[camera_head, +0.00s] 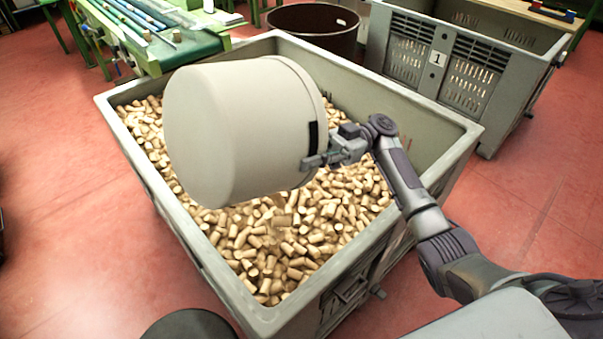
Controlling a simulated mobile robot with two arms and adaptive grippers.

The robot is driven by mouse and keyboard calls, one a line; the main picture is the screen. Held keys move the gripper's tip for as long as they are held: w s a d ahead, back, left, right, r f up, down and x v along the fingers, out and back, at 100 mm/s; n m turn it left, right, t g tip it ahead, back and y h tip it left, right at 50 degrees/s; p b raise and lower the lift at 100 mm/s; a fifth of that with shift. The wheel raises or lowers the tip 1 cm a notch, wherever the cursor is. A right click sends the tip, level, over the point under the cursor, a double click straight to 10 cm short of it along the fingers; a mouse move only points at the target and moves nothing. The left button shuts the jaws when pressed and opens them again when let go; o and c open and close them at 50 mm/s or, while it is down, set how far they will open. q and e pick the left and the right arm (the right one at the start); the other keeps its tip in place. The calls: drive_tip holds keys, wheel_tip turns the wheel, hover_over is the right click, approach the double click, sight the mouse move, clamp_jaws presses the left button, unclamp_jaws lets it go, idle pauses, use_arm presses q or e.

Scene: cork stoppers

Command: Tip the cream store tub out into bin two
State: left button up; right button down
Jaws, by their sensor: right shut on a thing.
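The cream store tub (230,130) hangs over a large grey bin lying on its side. Its base end points left, and its rim end, with a dark patch, points right; its inside is hidden from me. My right gripper (318,160) is shut on the tub at the rim end. The grey bin (455,135) below holds many loose cork stoppers (300,225); its number does not show, so I cannot read whether it is bin two. My left gripper is not in view.
A second grey bin marked 1 (437,58) stands at the back right. A dark brown round tub (315,25) is behind the near bin. A green conveyor (170,45) stands at the back left. Red floor (60,240) is clear at left.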

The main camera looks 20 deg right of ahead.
drive_tip(key=shift+w+d+r+y+b, duration=0.15)
drive_tip(key=shift+d+r+y+b, duration=0.1)
drive_tip(key=shift+d+y+b, duration=0.05)
idle(0.9)
